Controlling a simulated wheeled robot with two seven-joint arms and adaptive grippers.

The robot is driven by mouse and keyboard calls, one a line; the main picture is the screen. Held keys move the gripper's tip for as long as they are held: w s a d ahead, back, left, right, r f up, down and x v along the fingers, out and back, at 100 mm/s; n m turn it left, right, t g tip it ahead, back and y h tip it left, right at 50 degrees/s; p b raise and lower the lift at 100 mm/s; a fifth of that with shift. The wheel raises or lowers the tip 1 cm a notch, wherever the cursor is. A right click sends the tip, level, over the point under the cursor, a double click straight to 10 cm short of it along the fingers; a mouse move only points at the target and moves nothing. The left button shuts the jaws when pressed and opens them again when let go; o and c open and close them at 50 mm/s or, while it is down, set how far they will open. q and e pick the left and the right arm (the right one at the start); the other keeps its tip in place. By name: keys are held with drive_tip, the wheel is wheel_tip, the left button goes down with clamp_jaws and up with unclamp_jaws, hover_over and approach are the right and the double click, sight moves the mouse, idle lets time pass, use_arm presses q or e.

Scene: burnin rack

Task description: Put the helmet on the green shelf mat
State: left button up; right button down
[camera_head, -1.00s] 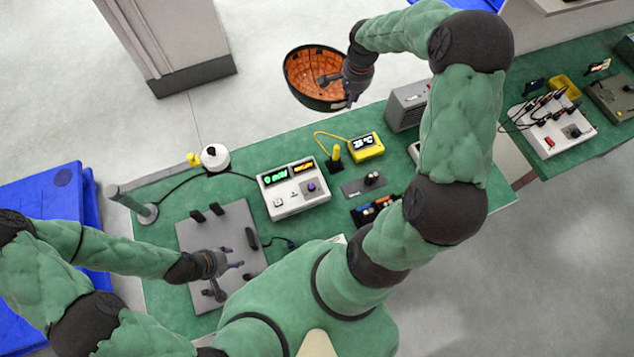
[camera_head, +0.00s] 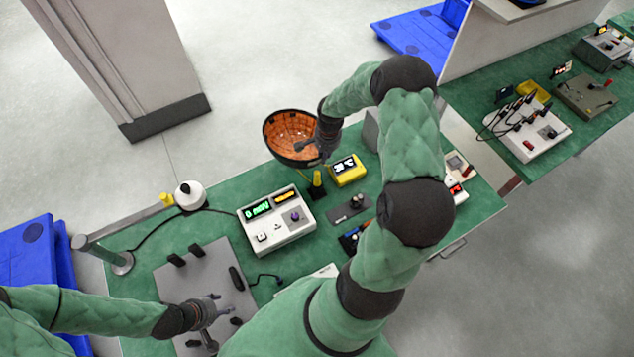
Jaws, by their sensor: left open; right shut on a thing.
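The helmet (camera_head: 289,131) is a dark shell with an orange inside, its open side facing me. My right gripper (camera_head: 313,148) is shut on the helmet's right rim and holds it over the far edge of the green-topped bench. My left gripper (camera_head: 212,311) is open and empty, low over the grey plate at the bench's near left. I cannot make out a green shelf mat for certain; a shelf edge (camera_head: 515,12) shows at the top right, its surface mostly out of view.
A second green bench (camera_head: 480,93) with instruments stands at right. A grey column (camera_head: 125,60) and blue pallets (camera_head: 422,33) stand on the floor.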

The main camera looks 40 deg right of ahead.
wheel_tip(320, 180, down, 7)
drive_tip(key=shift+r, duration=0.15)
idle(0.4)
drive_tip(key=shift+b, duration=0.35)
drive_tip(key=c, duration=1.1)
unclamp_jaws()
